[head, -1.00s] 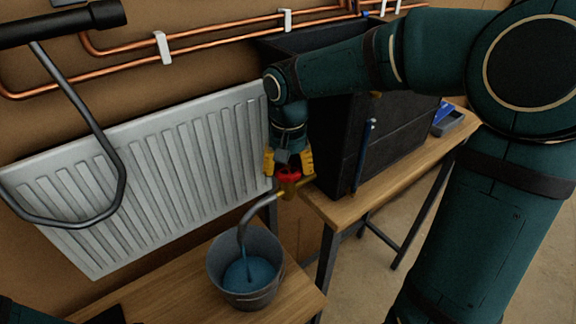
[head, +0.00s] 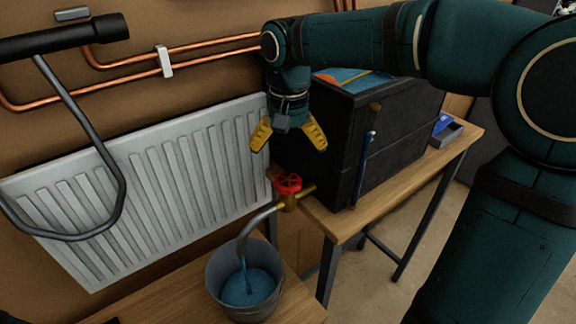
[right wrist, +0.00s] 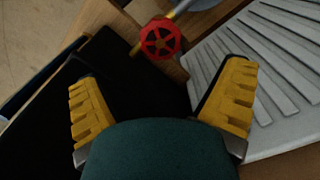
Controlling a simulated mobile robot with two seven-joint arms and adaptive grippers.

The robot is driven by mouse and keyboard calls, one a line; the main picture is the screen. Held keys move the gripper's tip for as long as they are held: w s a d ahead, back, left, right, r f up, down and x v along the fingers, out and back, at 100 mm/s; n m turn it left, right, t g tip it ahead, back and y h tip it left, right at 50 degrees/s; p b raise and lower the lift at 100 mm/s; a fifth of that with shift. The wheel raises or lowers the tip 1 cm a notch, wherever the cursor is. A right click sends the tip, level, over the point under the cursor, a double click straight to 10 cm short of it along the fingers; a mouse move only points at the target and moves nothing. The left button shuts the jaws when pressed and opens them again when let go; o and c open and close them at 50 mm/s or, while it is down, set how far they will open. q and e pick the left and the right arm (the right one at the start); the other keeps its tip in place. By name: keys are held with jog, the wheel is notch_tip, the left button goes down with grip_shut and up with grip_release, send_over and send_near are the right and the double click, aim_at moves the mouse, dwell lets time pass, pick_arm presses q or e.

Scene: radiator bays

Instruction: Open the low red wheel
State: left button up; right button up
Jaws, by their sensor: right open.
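The low red wheel (head: 288,184) sits on a brass valve (head: 290,202) at the lower right corner of the radiator. It also shows in the right wrist view (right wrist: 160,40), beyond the fingertips. A grey spout curves from the valve, and water runs from it into a bucket (head: 215,278). My right gripper (head: 289,146) is above the wheel, pointing down, with its yellow fingers spread wide and nothing between them. It is apart from the wheel. My left gripper is not in view.
A white radiator (head: 150,190) hangs on the wall to the left. A black box (head: 400,125) stands on a wooden table (head: 345,218) close to the right of the wheel. Copper pipes (head: 215,45) run along the wall above. A black-handled bar (head: 108,170) is at the left.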

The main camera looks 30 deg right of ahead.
jog(key=shift+r, duration=1.65)
